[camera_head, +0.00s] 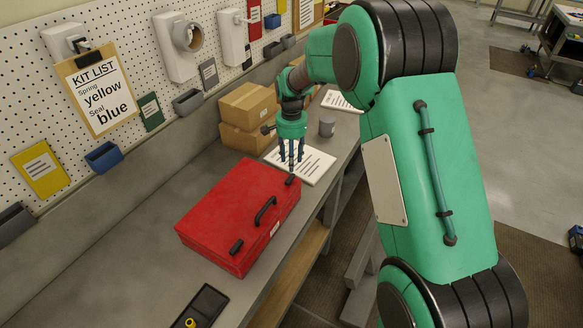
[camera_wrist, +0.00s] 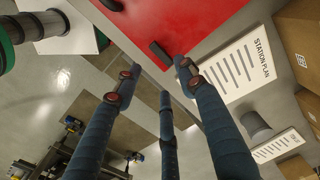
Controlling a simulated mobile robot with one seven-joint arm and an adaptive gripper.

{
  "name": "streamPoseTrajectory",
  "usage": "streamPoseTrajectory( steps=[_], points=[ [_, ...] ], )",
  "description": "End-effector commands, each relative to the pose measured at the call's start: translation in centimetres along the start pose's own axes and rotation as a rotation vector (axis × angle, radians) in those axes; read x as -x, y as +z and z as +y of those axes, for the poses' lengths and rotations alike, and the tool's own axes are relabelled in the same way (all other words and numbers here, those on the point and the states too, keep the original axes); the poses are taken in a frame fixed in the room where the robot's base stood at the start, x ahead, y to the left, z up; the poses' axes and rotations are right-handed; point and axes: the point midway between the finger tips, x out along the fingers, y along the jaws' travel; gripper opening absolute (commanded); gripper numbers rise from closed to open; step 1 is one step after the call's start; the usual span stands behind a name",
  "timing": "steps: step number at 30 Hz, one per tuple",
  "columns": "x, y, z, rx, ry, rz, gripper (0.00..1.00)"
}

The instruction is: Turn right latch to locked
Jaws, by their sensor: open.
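A closed red case (camera_head: 225,205) lies on the grey bench, with a black handle (camera_head: 265,211) on its front side. A black left latch (camera_head: 236,246) sits at the near end of that side and a black right latch (camera_head: 290,179) at the far end. My gripper (camera_head: 291,160) points down close by the far end of the case. In the wrist view the right latch (camera_wrist: 160,52) lies just beyond the spread fingers of my gripper (camera_wrist: 157,78), apart from them. The fingers are open and empty. I cannot tell the latch's lock state.
A white station plan sheet (camera_wrist: 239,67) lies beside the case's far end. Cardboard boxes (camera_head: 247,107) and a grey cup (camera_head: 327,125) stand beyond. A black tray (camera_head: 206,302) lies at the near bench edge. A pegboard (camera_head: 125,50) lines the back.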

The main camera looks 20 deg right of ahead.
Motion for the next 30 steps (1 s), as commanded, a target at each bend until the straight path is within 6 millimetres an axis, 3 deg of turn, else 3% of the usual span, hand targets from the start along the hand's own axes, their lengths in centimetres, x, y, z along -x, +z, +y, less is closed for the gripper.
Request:
streamPoseTrajectory(
  steps=[3, 9, 30],
  points=[
    [1.7, 0.0, 0.0, 0.0, -0.001, 0.001, 0.41],
    [3.4, 0.0, 0.0, 0.0, 0.0, 0.0, 0.41],
    [4.0, 0.1, 0.2, 0.004, -0.002, 0.002, 0.41]
  ],
)
